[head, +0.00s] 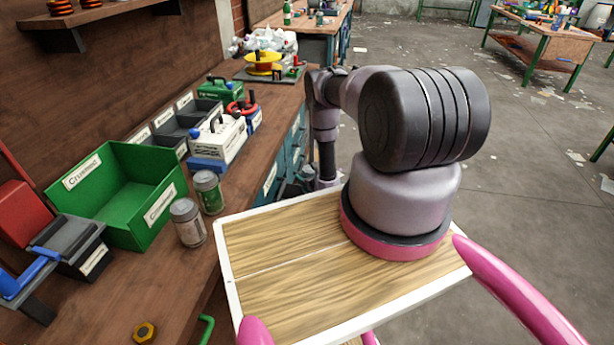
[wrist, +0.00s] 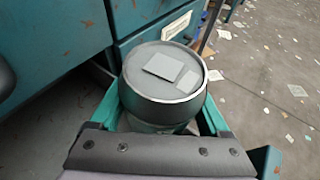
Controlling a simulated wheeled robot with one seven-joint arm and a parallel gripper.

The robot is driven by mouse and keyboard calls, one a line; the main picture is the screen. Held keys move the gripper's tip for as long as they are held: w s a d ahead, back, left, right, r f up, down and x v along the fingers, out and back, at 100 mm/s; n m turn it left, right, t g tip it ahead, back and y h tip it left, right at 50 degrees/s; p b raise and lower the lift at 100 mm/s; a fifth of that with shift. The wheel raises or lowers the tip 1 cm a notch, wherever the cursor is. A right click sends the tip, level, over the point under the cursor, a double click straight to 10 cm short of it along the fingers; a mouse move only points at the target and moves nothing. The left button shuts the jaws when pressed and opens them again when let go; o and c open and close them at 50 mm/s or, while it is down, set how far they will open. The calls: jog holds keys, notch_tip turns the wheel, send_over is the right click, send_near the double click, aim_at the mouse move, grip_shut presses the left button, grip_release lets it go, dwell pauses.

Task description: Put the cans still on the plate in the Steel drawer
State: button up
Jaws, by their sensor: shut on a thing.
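My gripper (wrist: 160,118) is shut on a can (wrist: 164,72) with a grey metal lid, between its green fingers in the wrist view. The can is upright and beside or over an open drawer (wrist: 48,112) with a grey inside; I cannot tell how far in it is. In the head view my gripper (head: 300,184) is low by the teal drawers, mostly hidden. The wood-topped plate (head: 285,288) with a white rim shows no cans on its visible part; my arm hides the rest. I cannot read a Steel label.
Two cans, one green (head: 208,192) and one pale (head: 187,224), stand on the workbench beside a green bin (head: 120,190). Grey bins (head: 180,128), a white toolbox (head: 218,140) and a closed labelled drawer (wrist: 176,26) are near. The floor to the right is open.

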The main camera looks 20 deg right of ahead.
jog(key=o, duration=1.2)
jog(key=shift+c, duration=0.2)
jog(key=shift+r, duration=0.1)
jog(key=shift+r, duration=0.25)
jog(key=v, duration=1.2)
